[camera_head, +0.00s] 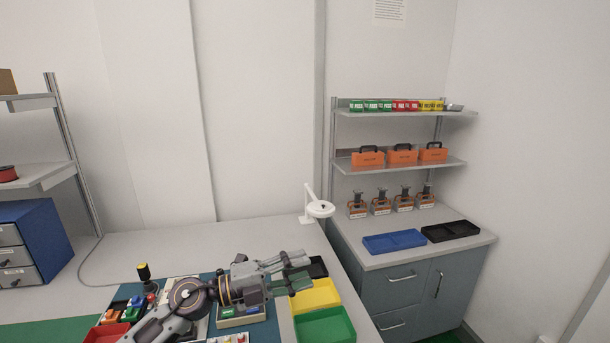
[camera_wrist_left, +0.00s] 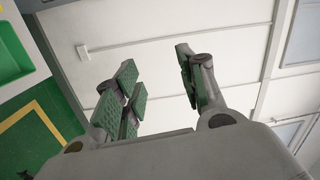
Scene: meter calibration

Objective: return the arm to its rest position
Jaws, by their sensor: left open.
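My left arm comes in from the lower left in the head view. My left gripper (camera_head: 297,270) is at its end, above the right part of the workbench (camera_head: 170,250), pointing right and partly overlapping the trays there. In the left wrist view the left gripper (camera_wrist_left: 165,92) shows its green-padded fingers well apart, with nothing between them. Behind the fingers in that view are a pale wall or ceiling surface and panels. My right gripper is not in view.
A yellow tray (camera_head: 316,295), a green tray (camera_head: 325,327) and a black tray (camera_head: 317,266) lie close by the left gripper. A white magnifier lamp (camera_head: 318,208) stands at the bench's back right. A blue drawer unit (camera_head: 33,240) stands left. The bench's back middle is clear.

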